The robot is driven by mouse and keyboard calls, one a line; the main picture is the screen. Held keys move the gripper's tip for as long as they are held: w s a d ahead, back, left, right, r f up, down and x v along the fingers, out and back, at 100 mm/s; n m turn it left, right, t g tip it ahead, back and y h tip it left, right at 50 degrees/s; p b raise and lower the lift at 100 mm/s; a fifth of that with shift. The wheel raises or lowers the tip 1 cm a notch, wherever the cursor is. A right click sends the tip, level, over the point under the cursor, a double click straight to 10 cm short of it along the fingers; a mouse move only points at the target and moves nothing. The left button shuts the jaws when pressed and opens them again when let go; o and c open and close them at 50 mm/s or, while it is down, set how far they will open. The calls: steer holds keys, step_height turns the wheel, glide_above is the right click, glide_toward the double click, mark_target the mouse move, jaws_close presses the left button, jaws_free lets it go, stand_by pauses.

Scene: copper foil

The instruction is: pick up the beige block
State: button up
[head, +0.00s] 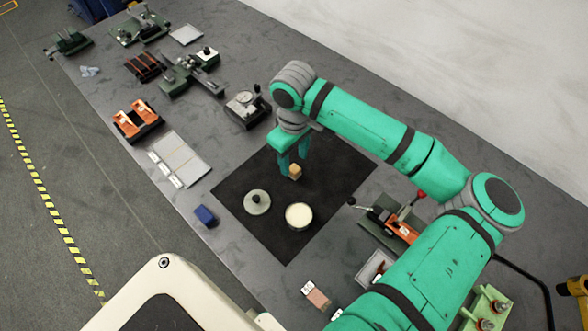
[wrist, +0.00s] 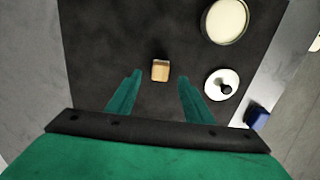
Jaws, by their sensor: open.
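The beige block (head: 296,171) is a small cube on the black mat (head: 335,165), near the mat's far edge. It also shows in the wrist view (wrist: 160,70), just beyond the fingertips and between their lines. My gripper (head: 293,170) points down close to the block in the head view. In the wrist view my gripper (wrist: 159,75) has its two green fingers spread apart, with nothing between them. I cannot tell the exact height of the fingertips above the mat.
A round pot with cream contents (head: 299,215) and a round lid with a dark knob (head: 257,202) are on the mat. A blue block (head: 205,215) lies off the mat at left. Several fixtures line the table's back left; a lever clamp (head: 390,220) stands right.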

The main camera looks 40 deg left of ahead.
mark_target(294, 168)
steer(key=shift+f, duration=2.35)
steer(key=c, duration=1.1)
steer(key=shift+d, duration=0.1)
steer(key=shift+r, duration=0.1)
steer(key=shift+r, duration=0.55)
steer(key=s+r, duration=0.7)
steer(key=s, duration=0.2)
steer(key=s+a+r, duration=0.1)
steer(key=s+r, duration=0.3)
steer(key=s, duration=0.1)
steer(key=shift+r, duration=0.35)
steer(key=shift+d, duration=0.1)
